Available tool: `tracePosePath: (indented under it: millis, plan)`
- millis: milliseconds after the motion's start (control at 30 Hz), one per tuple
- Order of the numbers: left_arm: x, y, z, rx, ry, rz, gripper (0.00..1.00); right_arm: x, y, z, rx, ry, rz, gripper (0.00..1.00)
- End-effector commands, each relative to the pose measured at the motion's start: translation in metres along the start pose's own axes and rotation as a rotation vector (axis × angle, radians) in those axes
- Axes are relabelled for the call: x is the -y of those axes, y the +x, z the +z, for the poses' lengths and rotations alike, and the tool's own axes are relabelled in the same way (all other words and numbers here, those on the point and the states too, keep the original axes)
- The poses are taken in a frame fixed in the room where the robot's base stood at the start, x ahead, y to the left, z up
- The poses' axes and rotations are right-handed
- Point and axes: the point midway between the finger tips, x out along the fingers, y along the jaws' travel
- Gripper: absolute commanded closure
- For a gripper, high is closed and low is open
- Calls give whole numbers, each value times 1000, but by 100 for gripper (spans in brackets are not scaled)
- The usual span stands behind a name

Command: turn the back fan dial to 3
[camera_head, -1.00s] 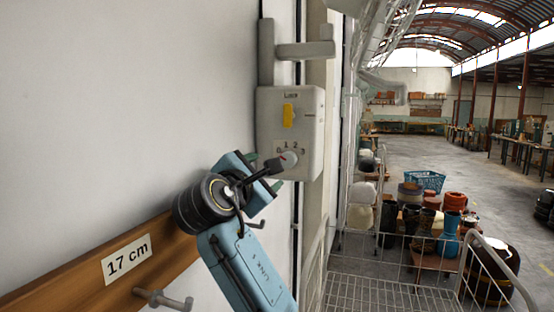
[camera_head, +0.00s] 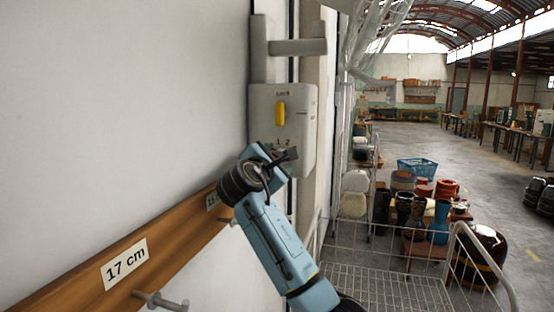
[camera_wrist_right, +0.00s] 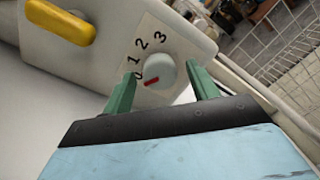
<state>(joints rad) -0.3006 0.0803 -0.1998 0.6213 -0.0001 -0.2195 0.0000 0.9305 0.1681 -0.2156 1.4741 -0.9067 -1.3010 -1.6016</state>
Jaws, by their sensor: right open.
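The fan dial (camera_wrist_right: 158,72) is a pale round knob on a light grey control box (camera_head: 302,105). In the right wrist view its red mark points down-left, by the 0. The numbers 0, 1, 2 and 3 arc around it. My right gripper (camera_wrist_right: 160,72) is open, with one green finger on each side of the knob and gaps still visible. In the head view my right gripper (camera_head: 284,158) covers the dial, and only the 1 and 2 show above it. My left gripper is not in view.
A yellow handle (camera_wrist_right: 62,21) sits on the same box, above the dial in the head view. A wooden rail (camera_head: 170,245) with pegs runs along the wall. A white wire cart (camera_head: 380,290) stands at lower right, with drums and a blue basket (camera_head: 417,167) beyond it.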

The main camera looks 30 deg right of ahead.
Motion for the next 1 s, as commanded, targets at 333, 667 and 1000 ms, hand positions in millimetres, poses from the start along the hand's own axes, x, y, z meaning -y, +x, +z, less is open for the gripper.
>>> tracePosePath:
  millis: [333, 667, 1000]
  plan:
    - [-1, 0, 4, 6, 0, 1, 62, 0, 0, 0, 0, -1, 0, 80]
    - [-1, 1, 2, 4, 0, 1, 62, 0, 0, 0, -1, 31, -2, 86]
    - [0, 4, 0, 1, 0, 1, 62, 0, -1, -1, -10, 245, -9, 86]
